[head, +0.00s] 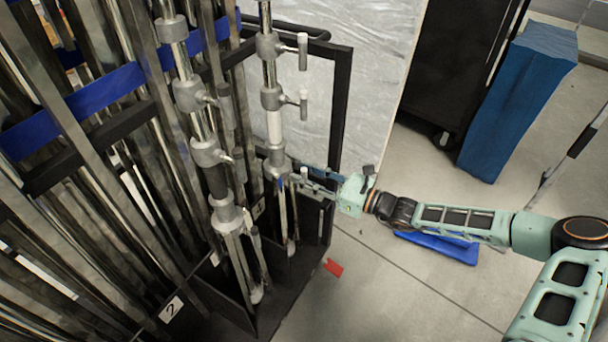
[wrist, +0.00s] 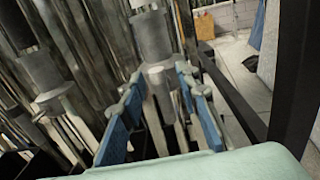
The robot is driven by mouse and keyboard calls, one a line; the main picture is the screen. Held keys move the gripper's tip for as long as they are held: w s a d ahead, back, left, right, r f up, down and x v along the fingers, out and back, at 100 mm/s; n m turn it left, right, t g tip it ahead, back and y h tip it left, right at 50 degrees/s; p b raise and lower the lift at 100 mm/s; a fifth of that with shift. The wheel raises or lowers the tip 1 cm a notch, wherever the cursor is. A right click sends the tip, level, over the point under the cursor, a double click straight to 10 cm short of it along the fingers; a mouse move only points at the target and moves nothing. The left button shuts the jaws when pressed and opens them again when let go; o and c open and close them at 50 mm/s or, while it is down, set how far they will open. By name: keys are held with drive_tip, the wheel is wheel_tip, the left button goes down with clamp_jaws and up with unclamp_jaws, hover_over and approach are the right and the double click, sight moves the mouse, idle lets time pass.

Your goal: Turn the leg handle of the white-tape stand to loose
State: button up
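The white-tape stand (head: 275,127) is the right-hand one of two upright grey stands in the head view, with a white band on its column. Its lower leg collar (head: 276,163) is just beyond my gripper (head: 297,180). In the wrist view a grey collar (wrist: 158,76) shows between the blue-padded fingers of my gripper (wrist: 160,88). A small pale leg handle (wrist: 187,100) hangs at the collar's right side, close to the right finger. The fingers are apart, with a gap around the collar and handle. I cannot tell whether the right finger touches the handle.
A second stand (head: 208,152) is close on the left, beside dense metal poles with blue straps (head: 105,97). A black frame (head: 341,110) stands behind at the right. A red piece (head: 333,267) and a blue object (head: 440,247) lie on the floor. Open floor extends right.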

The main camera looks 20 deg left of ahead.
drive_tip(key=shift+a, duration=0.3)
drive_tip(key=shift+w, duration=0.1)
clamp_jaws()
